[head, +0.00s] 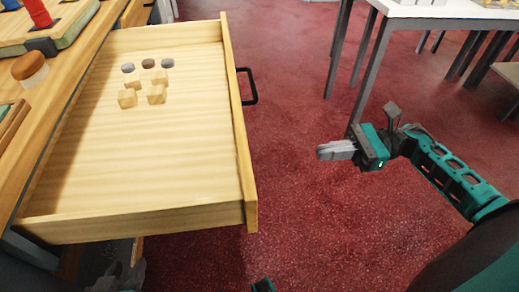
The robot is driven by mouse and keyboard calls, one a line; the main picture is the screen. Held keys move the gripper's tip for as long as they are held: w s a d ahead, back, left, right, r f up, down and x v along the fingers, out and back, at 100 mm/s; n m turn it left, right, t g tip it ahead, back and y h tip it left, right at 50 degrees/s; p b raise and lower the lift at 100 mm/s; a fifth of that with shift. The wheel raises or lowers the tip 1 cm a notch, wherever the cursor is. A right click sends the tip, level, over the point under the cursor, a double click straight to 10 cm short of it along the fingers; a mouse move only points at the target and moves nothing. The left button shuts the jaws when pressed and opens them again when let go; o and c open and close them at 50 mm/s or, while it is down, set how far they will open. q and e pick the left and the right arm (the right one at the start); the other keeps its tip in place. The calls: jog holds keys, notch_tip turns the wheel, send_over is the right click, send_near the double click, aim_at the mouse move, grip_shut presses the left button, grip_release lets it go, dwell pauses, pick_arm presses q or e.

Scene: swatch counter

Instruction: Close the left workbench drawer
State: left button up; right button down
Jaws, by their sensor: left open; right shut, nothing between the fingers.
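The left workbench drawer (180,190) is pulled out from the wooden workbench (62,88) and stands open. Its front panel (238,125) faces right and carries a black bar handle (252,87). My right gripper (320,152) is to the right of the handle, apart from it, over the red floor. Its grey fingers are together and hold nothing. A small teal part of mine shows at the bottom edge, but the fingers of my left gripper are not seen.
Several small wooden blocks (127,98) and grey-topped pieces (128,68) lie in the drawer. A brown-topped round piece (30,68) and a red piece (38,12) are on the workbench. A white table (440,14) stands at the back right. Open floor lies right of the drawer.

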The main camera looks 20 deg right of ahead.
pick_arm(q)
jog(key=shift+s+d+r+p, duration=0.1)
jog(key=shift+s+d+p, duration=0.05)
jog(key=shift+s+p, duration=0.25)
pick_arm(e)
jog(key=x, duration=1.4)
jog(key=shift+s, duration=0.1)
